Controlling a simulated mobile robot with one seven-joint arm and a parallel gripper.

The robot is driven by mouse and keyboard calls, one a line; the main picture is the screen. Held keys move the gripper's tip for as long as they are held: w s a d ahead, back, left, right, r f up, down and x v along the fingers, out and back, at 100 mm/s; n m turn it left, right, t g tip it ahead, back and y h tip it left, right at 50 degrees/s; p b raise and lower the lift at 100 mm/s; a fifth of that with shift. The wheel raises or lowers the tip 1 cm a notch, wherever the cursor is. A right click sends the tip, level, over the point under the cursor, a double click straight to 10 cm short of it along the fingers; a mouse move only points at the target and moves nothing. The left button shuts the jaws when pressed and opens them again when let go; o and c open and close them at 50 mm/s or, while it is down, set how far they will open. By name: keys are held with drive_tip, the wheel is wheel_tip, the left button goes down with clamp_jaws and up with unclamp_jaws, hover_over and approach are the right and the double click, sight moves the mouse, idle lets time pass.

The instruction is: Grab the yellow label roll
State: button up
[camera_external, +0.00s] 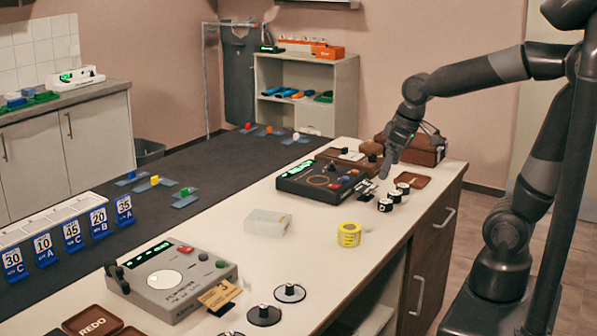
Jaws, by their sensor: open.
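The yellow label roll (349,235) stands on the cream counter (300,262), near its right-hand edge, with dark marks on its side. My gripper (384,176) is above the counter, up and to the right of the roll, pointing down. It is open and apart from the roll. It hangs close to the dark control box and the small black-and-white knobs, and I see nothing held in it. The fingertips are small and dark in this view.
A dark control box (325,182) and small black-and-white knobs (385,205) stand beyond the roll. A clear tray (267,222) is left of it. A grey control box (172,277) is at the near left. The counter around the roll is clear.

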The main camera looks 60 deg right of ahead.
drive_tip(key=w+f+n+g, duration=0.1)
drive_tip(key=w+f+g, duration=0.1)
drive_tip(key=w+f, duration=0.45)
drive_tip(key=n+g, duration=0.1)
approach(350, 227)
drive_tip(key=shift+w+a, duration=0.1)
drive_tip(key=shift+w, duration=0.25)
wheel_tip(350, 227, down, 5)
drive_tip(key=shift+f, duration=0.2)
wheel_tip(350, 227, down, 6)
drive_tip(key=shift+s+r, duration=0.15)
drive_tip(key=shift+r, duration=0.05)
drive_tip(key=c, duration=1.1)
drive_tip(key=shift+r, duration=0.1)
drive_tip(key=shift+c, duration=0.2)
